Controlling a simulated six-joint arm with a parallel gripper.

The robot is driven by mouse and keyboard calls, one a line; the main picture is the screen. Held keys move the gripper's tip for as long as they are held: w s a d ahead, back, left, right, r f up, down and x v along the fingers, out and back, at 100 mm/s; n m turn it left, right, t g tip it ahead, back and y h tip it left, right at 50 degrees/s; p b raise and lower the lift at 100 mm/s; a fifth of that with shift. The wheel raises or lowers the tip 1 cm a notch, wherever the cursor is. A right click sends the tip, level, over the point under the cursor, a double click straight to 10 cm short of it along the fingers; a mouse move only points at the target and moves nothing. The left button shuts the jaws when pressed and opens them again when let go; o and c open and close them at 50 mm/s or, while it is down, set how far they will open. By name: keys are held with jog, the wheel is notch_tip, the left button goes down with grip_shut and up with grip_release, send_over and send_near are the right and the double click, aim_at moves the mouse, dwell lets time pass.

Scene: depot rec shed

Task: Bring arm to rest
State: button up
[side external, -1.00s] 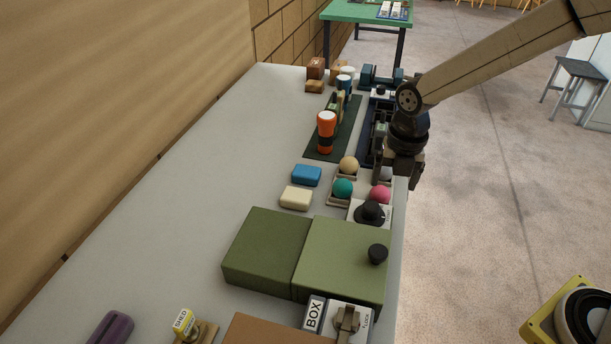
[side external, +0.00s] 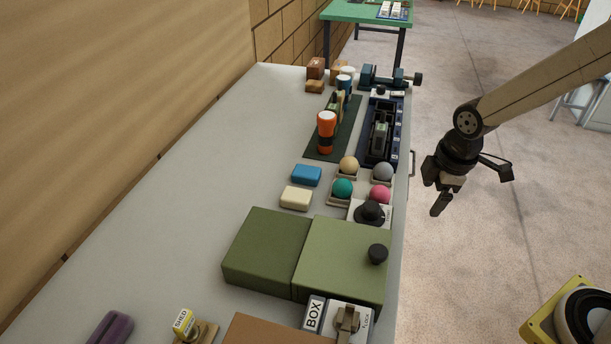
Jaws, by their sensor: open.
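My gripper (side external: 440,203) hangs at the end of my arm, to the right of the workbench (side external: 190,185) and out past its edge. It points downward over the concrete floor. It is open, with nothing seen between its fingers, and touches nothing. The fingers overlap from this angle, so the gap between them is hard to see.
Near the bench's right edge are a dark blue tray (side external: 396,135), several coloured balls in holders, a black knob (side external: 369,212) and a green box (side external: 330,255) with a black knob. An orange flashlight (side external: 326,132) stands on a dark mat.

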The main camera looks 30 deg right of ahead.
jog(key=s+m, duration=0.1)
jog(key=m, duration=0.2)
jog(key=s+d+m, duration=0.1)
jog(key=s+m, duration=0.1)
jog(key=m, duration=0.2)
jog(key=s+d+f+m, duration=0.1)
jog(key=m, duration=0.3)
jog(key=shift+s+d+t, duration=0.15)
jog(key=shift+s+t, duration=0.2)
jog(key=shift+t, duration=0.05)
dwell(0.5)
